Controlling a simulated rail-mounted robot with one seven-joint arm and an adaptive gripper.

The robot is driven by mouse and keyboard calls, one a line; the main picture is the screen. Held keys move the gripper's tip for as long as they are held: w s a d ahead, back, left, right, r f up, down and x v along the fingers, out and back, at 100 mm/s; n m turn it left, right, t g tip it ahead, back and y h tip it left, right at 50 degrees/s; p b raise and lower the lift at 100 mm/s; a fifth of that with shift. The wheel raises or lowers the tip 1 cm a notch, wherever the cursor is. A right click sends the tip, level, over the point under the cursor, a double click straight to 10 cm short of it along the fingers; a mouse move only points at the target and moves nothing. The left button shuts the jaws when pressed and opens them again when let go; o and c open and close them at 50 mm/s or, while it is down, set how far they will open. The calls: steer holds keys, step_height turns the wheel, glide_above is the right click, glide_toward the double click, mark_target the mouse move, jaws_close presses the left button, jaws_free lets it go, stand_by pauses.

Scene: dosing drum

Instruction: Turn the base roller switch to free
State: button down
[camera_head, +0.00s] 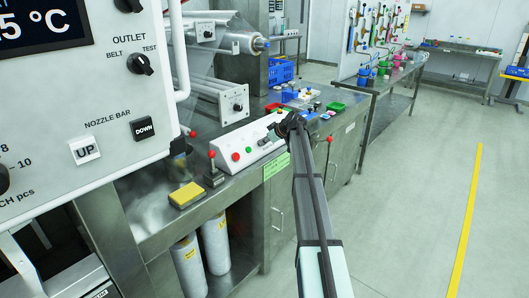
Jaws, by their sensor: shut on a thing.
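My gripper (280,127) is at the right end of a white sloping control box (248,148) on the steel bench. It is shut on a small dark switch knob there, which the fingers and wrist mostly hide. I cannot read the label of this knob or tell which way it points. The box also carries red and green buttons. Two white roller end plates behind it each carry a dark knob: the lower plate (235,104) and the upper plate (204,31). Their labels are too small to read.
A large white control panel (75,90) fills the near left. A red-knobbed lever (213,170) and a yellow block (187,195) stand on the steel bench left of the box. Small coloured trays (336,107) lie beyond my gripper. The floor at right is clear.

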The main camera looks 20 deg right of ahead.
steer(key=n+b, duration=0.1)
steer(key=b, duration=0.1)
steer(key=n+b, duration=0.1)
steer(key=shift+w+f+n+b, duration=0.1)
steer(key=shift+f+n+b, duration=0.15)
steer(key=shift+n+b, duration=0.15)
steer(key=shift+a+r+n+b, duration=0.1)
steer(key=shift+r+n+b, duration=0.1)
steer(key=shift+n+b, duration=0.4)
steer(key=c, duration=1.2)
jaws_free()
steer(key=v, duration=1.2)
steer(key=shift+a, duration=0.2)
